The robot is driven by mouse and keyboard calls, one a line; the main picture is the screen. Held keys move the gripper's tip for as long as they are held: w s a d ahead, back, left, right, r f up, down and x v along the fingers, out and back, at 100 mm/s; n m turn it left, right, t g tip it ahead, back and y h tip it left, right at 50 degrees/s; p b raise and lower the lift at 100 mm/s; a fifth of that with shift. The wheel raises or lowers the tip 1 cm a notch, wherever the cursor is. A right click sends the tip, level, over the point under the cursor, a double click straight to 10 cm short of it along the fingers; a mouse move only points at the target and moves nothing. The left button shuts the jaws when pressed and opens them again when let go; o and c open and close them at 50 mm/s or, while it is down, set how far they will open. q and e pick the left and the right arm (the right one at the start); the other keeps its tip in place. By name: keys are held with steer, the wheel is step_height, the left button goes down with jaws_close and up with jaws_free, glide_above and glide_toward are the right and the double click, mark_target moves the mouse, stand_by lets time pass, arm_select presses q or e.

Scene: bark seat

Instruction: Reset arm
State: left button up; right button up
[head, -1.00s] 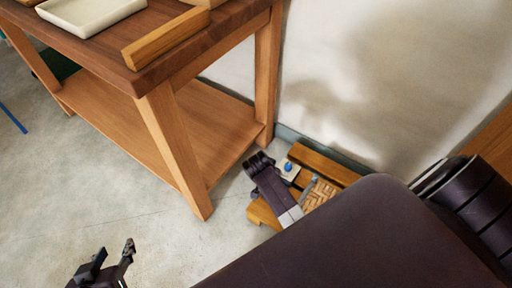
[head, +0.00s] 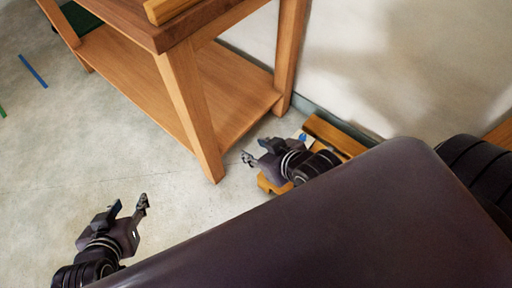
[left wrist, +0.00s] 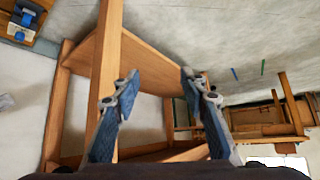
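My left gripper (head: 130,206) is in the lower left of the head view, above bare floor, with its two fingers apart and nothing between them. Its open fingers also show in the left wrist view (left wrist: 160,82), with a wooden table behind them. My right gripper (head: 254,152) is in the middle of the head view, beside the low wooden bench (head: 330,133) at the wall. Its fingers point left and stand apart, with nothing seen between them. My right arm and body hide much of the bench. A small blue item (head: 303,136) shows partly behind that gripper.
A wooden table (head: 185,97) with a lower shelf (head: 225,90) stands at the upper middle, one leg close to my right gripper. The wall (head: 400,60) is behind the bench. Open floor (head: 60,150) lies to the left. Blue tape (head: 33,71) marks the floor.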

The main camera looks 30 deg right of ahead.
arm_select(q)
steer(key=shift+r, duration=0.1)
